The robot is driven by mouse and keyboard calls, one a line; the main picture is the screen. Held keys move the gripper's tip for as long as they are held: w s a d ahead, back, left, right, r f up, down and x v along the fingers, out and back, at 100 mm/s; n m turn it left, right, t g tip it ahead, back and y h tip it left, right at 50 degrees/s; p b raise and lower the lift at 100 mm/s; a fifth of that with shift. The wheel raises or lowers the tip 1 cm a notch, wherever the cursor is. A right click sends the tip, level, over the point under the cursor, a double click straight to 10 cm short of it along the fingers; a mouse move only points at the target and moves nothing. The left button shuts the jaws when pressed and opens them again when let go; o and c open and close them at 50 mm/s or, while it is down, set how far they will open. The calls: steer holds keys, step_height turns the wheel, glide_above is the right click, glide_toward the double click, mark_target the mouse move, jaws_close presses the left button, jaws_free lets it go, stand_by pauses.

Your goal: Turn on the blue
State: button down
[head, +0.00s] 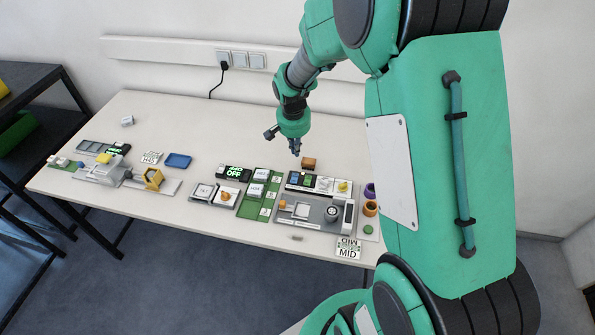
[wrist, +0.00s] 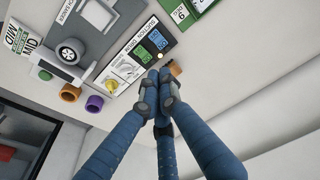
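A control panel (head: 317,184) stands on the right part of the table, with a small blue switch (head: 295,178) beside a green one (head: 307,180). The wrist view also shows the panel, with the blue switch (wrist: 154,40) and the green switch (wrist: 141,55) near its end. My gripper (head: 295,150) is above the table behind the panel, pointing down. In the wrist view its blue fingers (wrist: 156,80) are drawn together at the tips, with nothing seen between them. The fingertips appear just off the panel's edge, apart from the switches. Whether either switch is on cannot be told.
An orange-brown block (head: 309,163) sits behind the panel, close to my fingertips. A yellow knob (head: 343,186) is on the panel's right. A green board (head: 255,198) lies left, and purple and orange cups (head: 370,208) right. The table's back strip is mostly clear.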

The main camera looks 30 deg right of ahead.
mark_target(298, 174)
steer(key=shift+f, duration=0.15)
steer(key=f+b, duration=0.1)
steer(key=f, duration=0.3)
steer(key=w+d+f+b, duration=0.1)
steer(key=f, duration=0.4)
steer(key=f+b, duration=0.1)
steer(key=f, duration=0.3)
steer(key=shift+w+d+f, duration=0.25)
steer(key=shift+w+d, duration=0.1)
steer(key=shift+w+d+p, duration=0.1)
steer(key=shift+d+p, duration=0.05)
steer(key=shift+p, duration=0.4)
steer(key=shift+d+f+g+y+p, duration=0.1)
steer(key=shift+g+y+p, duration=0.2)
steer(key=shift+w+f+p, duration=0.1)
steer(key=shift+f+p, duration=0.05)
steer(key=shift+p, duration=0.45)
steer(key=shift+f+g, duration=0.25)
steer(key=shift+g, duration=0.05)
